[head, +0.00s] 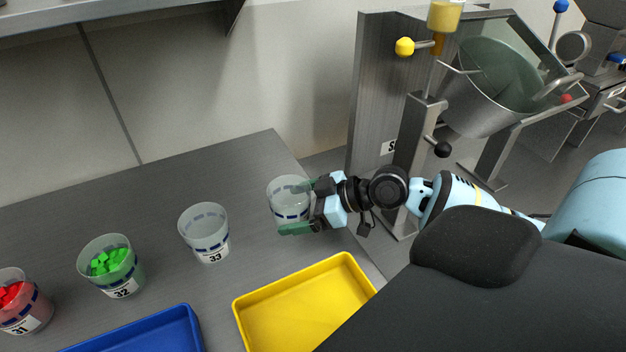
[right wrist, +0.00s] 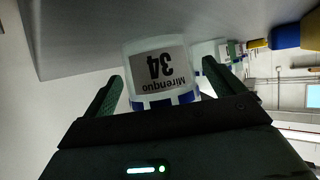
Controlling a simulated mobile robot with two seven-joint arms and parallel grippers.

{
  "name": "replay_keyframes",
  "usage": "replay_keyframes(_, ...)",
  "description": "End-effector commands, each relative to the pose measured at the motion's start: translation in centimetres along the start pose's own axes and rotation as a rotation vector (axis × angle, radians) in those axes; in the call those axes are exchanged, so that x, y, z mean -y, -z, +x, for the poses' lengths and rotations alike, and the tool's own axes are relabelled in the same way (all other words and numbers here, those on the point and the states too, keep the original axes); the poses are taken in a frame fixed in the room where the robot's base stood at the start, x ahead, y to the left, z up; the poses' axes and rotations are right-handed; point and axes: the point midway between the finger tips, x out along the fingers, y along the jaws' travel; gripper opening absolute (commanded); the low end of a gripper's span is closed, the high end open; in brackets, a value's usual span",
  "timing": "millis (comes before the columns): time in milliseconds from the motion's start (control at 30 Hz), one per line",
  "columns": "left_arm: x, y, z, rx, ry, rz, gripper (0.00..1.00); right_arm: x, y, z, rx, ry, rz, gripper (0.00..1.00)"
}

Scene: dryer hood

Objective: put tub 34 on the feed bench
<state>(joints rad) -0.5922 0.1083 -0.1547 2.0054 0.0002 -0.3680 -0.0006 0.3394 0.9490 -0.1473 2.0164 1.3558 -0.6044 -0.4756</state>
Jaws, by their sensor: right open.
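Tub 34 is a clear, white-rimmed tub (head: 289,196) with blue marks, standing upright on the grey bench (head: 150,195) near its right edge. In the right wrist view its label, "Mirenquo 34", faces the camera on tub 34 (right wrist: 158,70). My right gripper (head: 297,207) is open, with one green finger on each side of the tub. In the right wrist view the open fingers (right wrist: 162,88) flank the tub, with a gap showing at each side. My left gripper is not in view.
Tub 33 (head: 205,232) stands empty to the left. Tub 32 (head: 110,265) holds green pieces and tub 31 (head: 24,302) red ones. A yellow tray (head: 349,262) and a blue tray (head: 190,318) lie in front. A steel machine (head: 375,90) stands beyond the bench at right.

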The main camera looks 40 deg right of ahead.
Motion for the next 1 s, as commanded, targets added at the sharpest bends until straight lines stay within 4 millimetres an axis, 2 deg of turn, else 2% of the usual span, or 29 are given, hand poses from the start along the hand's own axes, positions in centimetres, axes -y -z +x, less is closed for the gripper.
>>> replay_keyframes(600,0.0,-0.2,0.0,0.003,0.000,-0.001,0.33,0.1,0.0,-6.2,0.003,0.001,0.000,0.94)
replay_keyframes(1000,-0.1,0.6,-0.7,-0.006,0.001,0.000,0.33,0.0,0.2,-10.3,-0.003,0.000,0.003,0.94)
